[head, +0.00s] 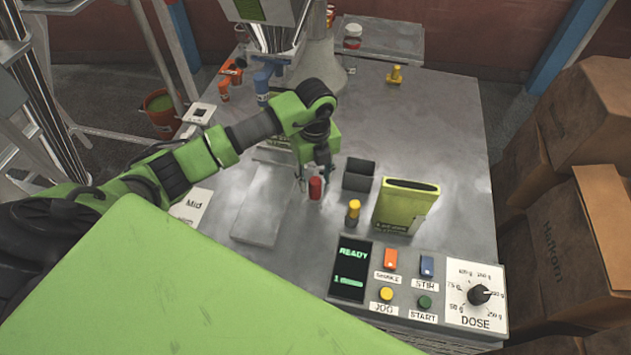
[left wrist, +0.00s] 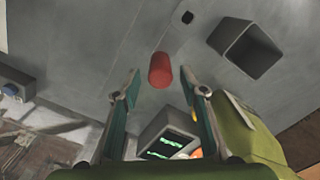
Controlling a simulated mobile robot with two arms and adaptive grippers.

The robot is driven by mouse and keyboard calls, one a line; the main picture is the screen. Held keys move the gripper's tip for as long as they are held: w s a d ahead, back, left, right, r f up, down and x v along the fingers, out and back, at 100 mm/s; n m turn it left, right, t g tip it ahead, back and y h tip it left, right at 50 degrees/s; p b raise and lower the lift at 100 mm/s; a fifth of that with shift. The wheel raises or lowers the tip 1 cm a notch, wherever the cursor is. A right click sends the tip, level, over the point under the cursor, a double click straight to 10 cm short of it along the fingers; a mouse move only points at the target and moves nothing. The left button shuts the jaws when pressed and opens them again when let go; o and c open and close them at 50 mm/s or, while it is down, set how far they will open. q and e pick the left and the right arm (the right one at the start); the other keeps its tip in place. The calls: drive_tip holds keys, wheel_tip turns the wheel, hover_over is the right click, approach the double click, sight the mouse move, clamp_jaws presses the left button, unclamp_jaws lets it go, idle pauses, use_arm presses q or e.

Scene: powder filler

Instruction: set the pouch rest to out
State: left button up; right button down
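A red knob (head: 315,188) stands on the grey table top, at the right of a flat raised grey plate (head: 262,208). I cannot tell for sure which part is the pouch rest; no label on it can be read. My left gripper (head: 314,178) points down at the red knob. In the left wrist view the two fingers of my left gripper (left wrist: 160,84) are spread apart, with the red knob (left wrist: 160,70) in the gap near their tips and clear space on both sides. The knob's base is partly hidden. My right gripper does not show.
A dark open box (head: 359,175), a yellow-topped knob (head: 353,212) and a green pouch (head: 405,206) stand close at the right. The control panel (head: 418,290) with a READY display fills the front. The filler column (head: 318,60) rises behind; cartons (head: 575,215) stand at the right.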

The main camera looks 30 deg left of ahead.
use_arm(q)
drive_tip(key=shift+f, duration=1.15)
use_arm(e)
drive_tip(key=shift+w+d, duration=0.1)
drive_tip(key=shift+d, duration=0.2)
use_arm(q)
clamp_jaws()
